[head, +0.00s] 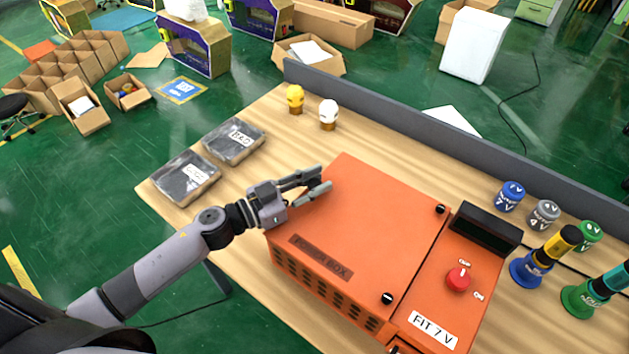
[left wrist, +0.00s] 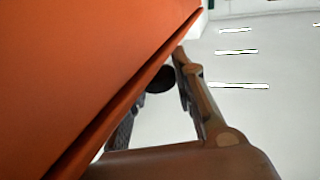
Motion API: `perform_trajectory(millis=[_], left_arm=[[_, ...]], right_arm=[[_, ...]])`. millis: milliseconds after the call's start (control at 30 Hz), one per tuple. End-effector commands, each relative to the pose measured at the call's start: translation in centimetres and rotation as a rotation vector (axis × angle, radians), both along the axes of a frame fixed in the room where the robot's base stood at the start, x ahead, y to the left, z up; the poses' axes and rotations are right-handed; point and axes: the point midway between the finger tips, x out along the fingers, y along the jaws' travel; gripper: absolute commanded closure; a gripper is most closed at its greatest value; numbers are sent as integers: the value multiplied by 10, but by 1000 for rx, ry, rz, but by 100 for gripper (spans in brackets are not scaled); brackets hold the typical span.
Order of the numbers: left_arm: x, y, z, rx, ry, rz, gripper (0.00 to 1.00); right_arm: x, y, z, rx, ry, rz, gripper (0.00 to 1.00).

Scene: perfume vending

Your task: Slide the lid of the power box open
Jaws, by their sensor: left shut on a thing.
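The orange power box (head: 318,285) stands on the wooden table, with vent slots along its front side. Its flat orange lid (head: 385,230) covers the left and middle part, and the lid also fills the left of the left wrist view (left wrist: 80,60). My left gripper (head: 322,180) is at the lid's left edge, near the far left corner, shut on the lid. A dark round part (left wrist: 158,78) shows by the fingers in the left wrist view. The exact contact is partly hidden. My right gripper is not in view.
A red knob (head: 458,279) and a dark display (head: 486,229) sit on the box's right panel. Bottles stand to the right, including a blue one (head: 509,196). Two dark-topped boxes (head: 234,141) lie at the left. A grey barrier (head: 420,123) lines the table's back.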

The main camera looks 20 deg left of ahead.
Motion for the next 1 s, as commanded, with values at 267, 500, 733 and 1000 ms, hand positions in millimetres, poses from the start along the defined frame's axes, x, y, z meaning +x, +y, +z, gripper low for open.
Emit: perform_trajectory(millis=[267, 500, 733, 1000], left_arm=[[6, 15, -1, 3, 2, 3, 100], [25, 67, -2, 7, -1, 6, 100], [47, 129, -2, 6, -3, 7, 100], [65, 179, -2, 4, -3, 4, 100]], right_arm=[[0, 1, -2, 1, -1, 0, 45], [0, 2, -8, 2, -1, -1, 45], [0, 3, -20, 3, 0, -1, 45], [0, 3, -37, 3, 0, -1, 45]])
